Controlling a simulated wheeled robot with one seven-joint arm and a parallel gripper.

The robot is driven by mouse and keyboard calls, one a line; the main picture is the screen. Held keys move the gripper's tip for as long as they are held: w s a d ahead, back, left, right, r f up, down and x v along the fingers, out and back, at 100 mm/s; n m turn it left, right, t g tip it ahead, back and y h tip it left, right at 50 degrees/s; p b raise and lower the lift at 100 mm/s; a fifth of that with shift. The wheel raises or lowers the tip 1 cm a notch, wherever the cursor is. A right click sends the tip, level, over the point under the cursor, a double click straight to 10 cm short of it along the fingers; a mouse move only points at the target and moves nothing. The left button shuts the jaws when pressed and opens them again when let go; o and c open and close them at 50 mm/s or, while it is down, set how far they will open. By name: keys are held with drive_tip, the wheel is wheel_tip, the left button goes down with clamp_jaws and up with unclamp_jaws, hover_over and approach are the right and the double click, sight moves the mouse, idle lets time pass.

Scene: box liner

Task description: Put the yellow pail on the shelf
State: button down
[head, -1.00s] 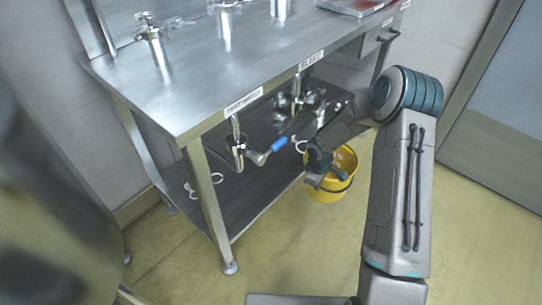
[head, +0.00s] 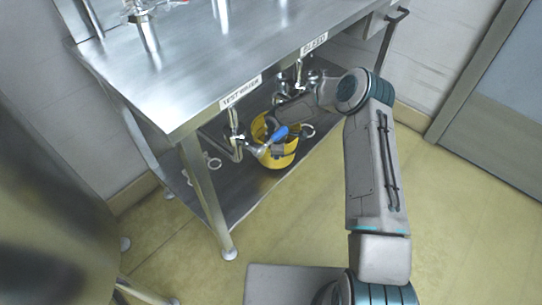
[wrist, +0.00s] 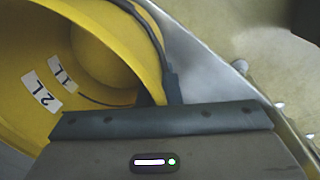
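The yellow pail (head: 287,161) is under the steel table, over the dark lower shelf (head: 245,190) near its front edge. I cannot tell whether its base touches the shelf. The pail looks roughly upright.
The table's front leg (head: 205,195) stands to the left. White rings and metal fittings are around the shelf. The floor (head: 320,220) in front is clear.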

drive_tip(key=shift+w+a+f+b, duration=0.4)
drive_tip(key=shift+w+a+f, duration=0.2)
drive_tip(key=shift+f, duration=0.25)
drive_tip(key=shift+w+a+f+b, duration=0.4)
drive_tip(key=shift+a+f, duration=0.25)
drive_tip(key=shift+f, duration=0.35)
drive_tip(key=c, duration=1.6)
unclamp_jaws()
drive_tip(key=r+p, duration=0.1)
drive_tip(key=r, duration=0.3)
drive_tip(key=r+p, duration=0.1)
drive_tip(key=r, duration=0.3)
drive_tip(key=s+r+p, duration=0.1)
drive_tip(key=r, duration=0.3)
drive_tip(key=shift+r, duration=0.1)
